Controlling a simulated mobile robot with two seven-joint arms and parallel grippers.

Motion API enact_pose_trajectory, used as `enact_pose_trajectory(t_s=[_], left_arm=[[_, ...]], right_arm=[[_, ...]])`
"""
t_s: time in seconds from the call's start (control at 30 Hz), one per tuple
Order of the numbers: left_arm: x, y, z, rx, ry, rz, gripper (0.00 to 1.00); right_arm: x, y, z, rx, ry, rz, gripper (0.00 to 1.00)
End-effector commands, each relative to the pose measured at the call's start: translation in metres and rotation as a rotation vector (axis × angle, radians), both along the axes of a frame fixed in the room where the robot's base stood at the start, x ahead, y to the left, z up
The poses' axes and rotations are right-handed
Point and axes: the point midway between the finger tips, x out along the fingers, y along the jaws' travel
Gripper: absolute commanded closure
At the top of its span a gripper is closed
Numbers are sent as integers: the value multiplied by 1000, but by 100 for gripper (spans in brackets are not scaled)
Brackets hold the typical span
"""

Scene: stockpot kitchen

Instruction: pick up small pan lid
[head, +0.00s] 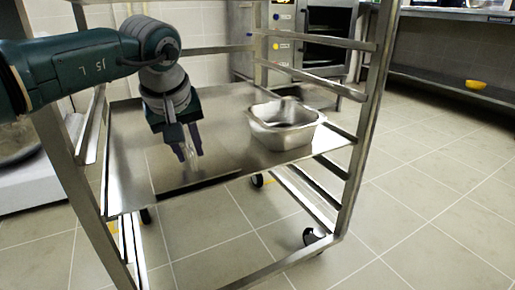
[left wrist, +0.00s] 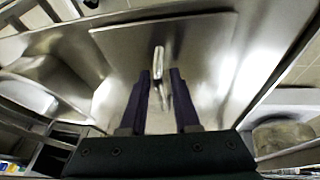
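The small pan lid is a flat, shiny metal plate that lies on the steel rack shelf, hard to tell from the shelf in the head view. In the left wrist view the lid (left wrist: 205,50) shows clearly, with an upright handle (left wrist: 158,62) near its middle. My left gripper (head: 190,154) points down over the lid. In the left wrist view its two dark fingers (left wrist: 160,78) stand apart, with the handle in line with the gap between them. I cannot tell whether either finger touches the handle. My right gripper is not in view.
A deep steel pan (head: 285,138) stands on the shelf (head: 232,104) to the right of my left gripper. Rack posts (head: 362,110) and side rails frame the shelf. An oven (head: 327,35) stands behind. A yellow bowl (head: 476,84) sits on a low shelf at the right.

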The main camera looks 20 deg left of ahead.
Motion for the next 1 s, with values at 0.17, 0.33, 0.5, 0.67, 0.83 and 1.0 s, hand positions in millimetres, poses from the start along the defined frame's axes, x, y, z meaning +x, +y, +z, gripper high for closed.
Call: enact_pose_trajectory(t_s=[0.17,0.33,0.5,0.67,0.83,1.0], left_arm=[[2,-1,-7,1,-1,-2,70],[1,-1,-6,1,-1,-2,70],[1,-1,-6,1,-1,-2,89],[1,-1,-6,1,-1,-2,100],[1,-1,-6,0,-2,-2,100],[1,-1,-6,1,-2,-2,100]], right_arm=[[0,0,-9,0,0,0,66],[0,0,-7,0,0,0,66],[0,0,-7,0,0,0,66],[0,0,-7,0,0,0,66],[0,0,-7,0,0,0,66],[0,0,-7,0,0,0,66]])
